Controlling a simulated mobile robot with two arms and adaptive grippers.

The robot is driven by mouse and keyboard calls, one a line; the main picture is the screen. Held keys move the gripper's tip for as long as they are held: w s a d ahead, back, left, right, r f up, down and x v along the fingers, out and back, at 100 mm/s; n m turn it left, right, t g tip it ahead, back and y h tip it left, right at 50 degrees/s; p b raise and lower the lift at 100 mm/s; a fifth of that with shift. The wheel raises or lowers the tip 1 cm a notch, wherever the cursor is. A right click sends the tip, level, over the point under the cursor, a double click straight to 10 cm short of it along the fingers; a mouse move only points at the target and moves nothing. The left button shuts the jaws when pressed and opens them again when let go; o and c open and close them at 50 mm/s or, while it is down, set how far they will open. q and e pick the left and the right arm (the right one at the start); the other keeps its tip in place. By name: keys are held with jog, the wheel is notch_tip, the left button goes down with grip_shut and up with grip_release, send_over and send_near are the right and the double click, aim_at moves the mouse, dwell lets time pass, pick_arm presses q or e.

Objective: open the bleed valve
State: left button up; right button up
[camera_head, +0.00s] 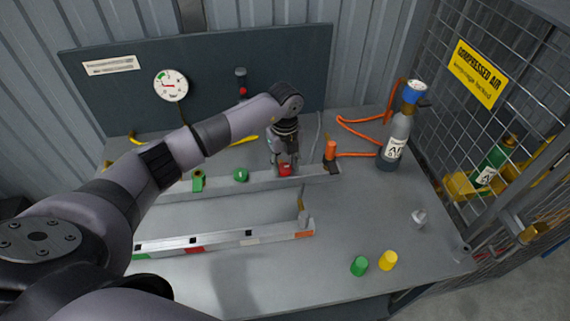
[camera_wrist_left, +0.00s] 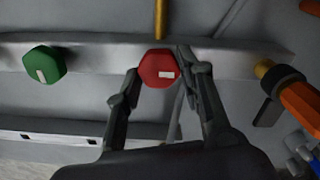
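A red knob (camera_head: 286,170) sits on the grey rail across the bench. It is many-sided with a small white mark, seen face-on in the left wrist view (camera_wrist_left: 160,68). My left gripper (camera_head: 284,166) is over it, and in the wrist view its two fingers (camera_wrist_left: 158,72) close against the knob's left and right sides. A green knob (camera_head: 241,175) is left of it on the rail, also in the wrist view (camera_wrist_left: 44,65). An orange-handled valve (camera_head: 331,151) stands at the rail's right end. No label shows which is the bleed valve. My right gripper is out of view.
A gauge (camera_head: 170,85) is on the back panel. A grey bottle (camera_head: 396,140) with an orange hose stands at the right. Green (camera_head: 359,265) and yellow (camera_head: 388,260) caps lie near the front edge. A level-like bar (camera_head: 225,241) lies before the rail.

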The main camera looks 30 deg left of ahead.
aim_at(285, 168)
pick_arm(q)
jog(key=o, duration=0.4)
notch_tip(285, 168, up, 12)
dwell(0.6)
jog(key=shift+s+d+f, duration=0.1)
jog(key=shift+f, duration=0.05)
dwell(0.3)
